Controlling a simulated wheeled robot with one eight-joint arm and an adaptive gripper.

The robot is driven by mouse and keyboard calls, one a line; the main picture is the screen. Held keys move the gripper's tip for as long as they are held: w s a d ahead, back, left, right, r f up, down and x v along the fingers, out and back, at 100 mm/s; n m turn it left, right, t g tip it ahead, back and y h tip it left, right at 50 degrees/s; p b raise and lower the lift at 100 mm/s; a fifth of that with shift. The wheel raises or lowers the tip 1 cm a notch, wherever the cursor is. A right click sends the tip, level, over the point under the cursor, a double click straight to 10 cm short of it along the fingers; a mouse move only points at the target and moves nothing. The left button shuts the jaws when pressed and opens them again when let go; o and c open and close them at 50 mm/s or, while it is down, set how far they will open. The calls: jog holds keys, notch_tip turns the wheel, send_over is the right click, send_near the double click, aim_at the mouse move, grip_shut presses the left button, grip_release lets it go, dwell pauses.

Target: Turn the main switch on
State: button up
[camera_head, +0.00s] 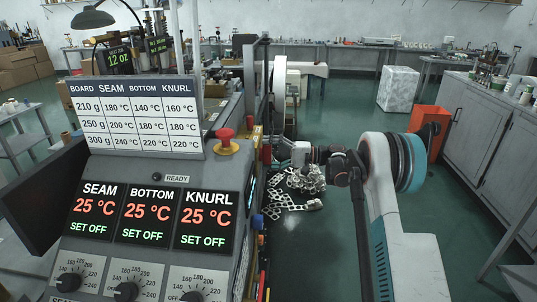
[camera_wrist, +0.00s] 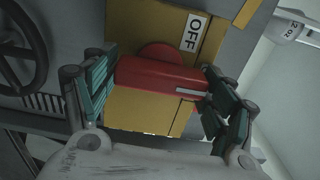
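The main switch shows in the wrist view as a red rotary handle (camera_wrist: 158,76) on a yellow plate (camera_wrist: 135,112). The handle lies roughly crosswise in the picture, with a white mark near its right end. A white OFF label (camera_wrist: 193,33) is on the plate above it. My gripper (camera_wrist: 163,84) has its fingers spread wide, one at each end of the handle. The handle lies between them; firm contact cannot be made out. In the head view my gripper (camera_head: 292,153) is at the right side of the machine, and the switch is small and mostly hidden there.
A control panel (camera_head: 150,215) shows SEAM, BOTTOM and KNURL at 25 °C, each SET OFF. A red mushroom button (camera_head: 225,138) sits on the panel's top right. A black handwheel (camera_wrist: 22,55) is left of the switch. Linked metal parts (camera_head: 300,185) lie below my arm.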

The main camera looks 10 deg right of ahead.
jog(key=shift+o, duration=0.2)
jog(key=v, duration=1.2)
dwell(0.4)
